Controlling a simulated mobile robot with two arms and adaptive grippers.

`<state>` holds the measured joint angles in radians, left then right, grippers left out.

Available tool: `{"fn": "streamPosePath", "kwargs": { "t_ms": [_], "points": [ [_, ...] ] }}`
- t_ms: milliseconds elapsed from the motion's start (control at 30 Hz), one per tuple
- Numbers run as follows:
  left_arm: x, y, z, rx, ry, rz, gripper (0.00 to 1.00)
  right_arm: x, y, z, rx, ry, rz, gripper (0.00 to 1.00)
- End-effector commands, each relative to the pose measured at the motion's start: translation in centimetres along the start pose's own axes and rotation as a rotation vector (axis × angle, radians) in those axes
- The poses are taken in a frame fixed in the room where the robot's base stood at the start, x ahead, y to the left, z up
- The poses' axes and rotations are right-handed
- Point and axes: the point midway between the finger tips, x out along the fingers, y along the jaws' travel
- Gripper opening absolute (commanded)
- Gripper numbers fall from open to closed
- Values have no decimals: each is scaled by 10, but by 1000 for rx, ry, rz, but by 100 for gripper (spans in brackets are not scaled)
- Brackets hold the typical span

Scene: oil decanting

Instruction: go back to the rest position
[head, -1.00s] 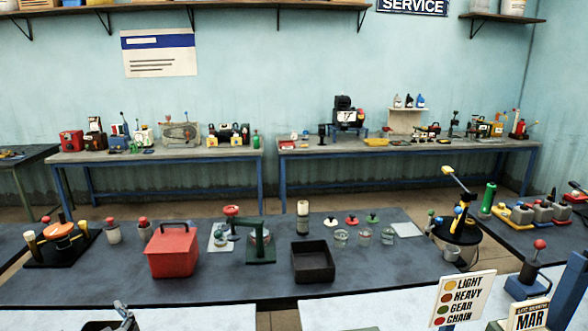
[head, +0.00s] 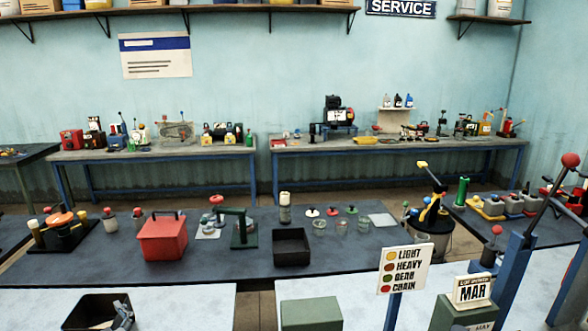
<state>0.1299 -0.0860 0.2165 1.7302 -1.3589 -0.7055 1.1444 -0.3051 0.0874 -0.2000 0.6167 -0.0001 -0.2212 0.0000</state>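My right gripper is not in view.
A dark bench ahead holds a red box (head: 163,238), a green stand (head: 244,232), a black open bin (head: 291,247) and small jars.

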Motion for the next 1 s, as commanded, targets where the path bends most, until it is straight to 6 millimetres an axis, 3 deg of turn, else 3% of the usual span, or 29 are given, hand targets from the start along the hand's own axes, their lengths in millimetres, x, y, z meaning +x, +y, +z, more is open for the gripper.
{"fn": "streamPosePath", "kwargs": {
  "t_ms": [367,567,767,900,1000],
  "points": [
    [-25,-24,28,53,-126,-10,100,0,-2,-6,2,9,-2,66],
    [-56,-40,57,118,-272,19,100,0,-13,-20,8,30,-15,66],
    [-117,-54,100,243,-511,134,100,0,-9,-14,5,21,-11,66],
    [-186,-61,132,377,-729,312,100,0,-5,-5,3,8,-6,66],
    [-229,-65,144,458,-842,438,100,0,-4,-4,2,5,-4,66]
  ]
}}
